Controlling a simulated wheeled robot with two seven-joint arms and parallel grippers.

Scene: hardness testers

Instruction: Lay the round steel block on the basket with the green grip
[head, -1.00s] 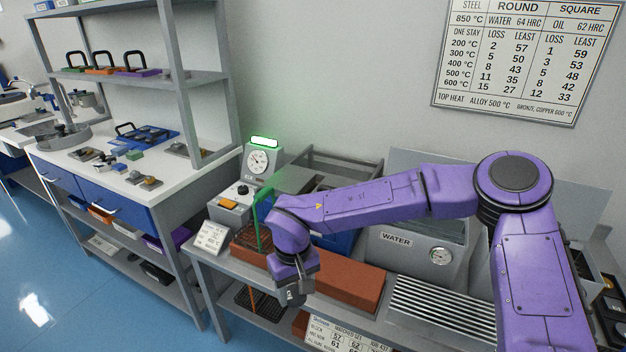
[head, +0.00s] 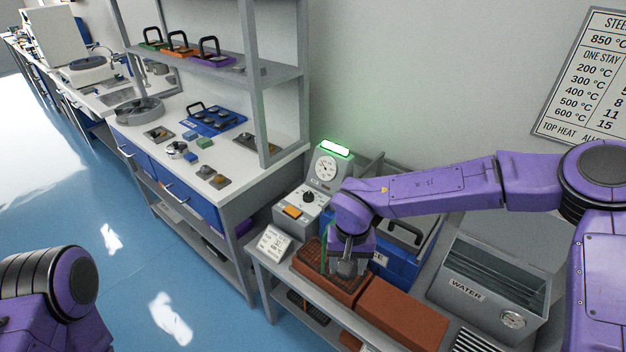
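The basket with the green grip (head: 325,252) sits on a red-brown brick slab on the low bench, partly hidden by my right arm. My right gripper (head: 347,268) points down over the right part of this basket, close to the grip. Its fingertips are small and dark, so I cannot tell whether it is open or holds anything. I cannot surely pick out the round steel block; small grey pieces lie on the white worktop, one of them round (head: 177,149). My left arm shows at the lower left, with its gripper out of view.
A dial tester (head: 325,170) with a green-lit top and a control box (head: 302,208) stand behind the basket. A WATER tank (head: 490,290) is at the right. A second brick slab (head: 402,318) lies in front. Handled baskets (head: 180,46) stand on the upper shelf.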

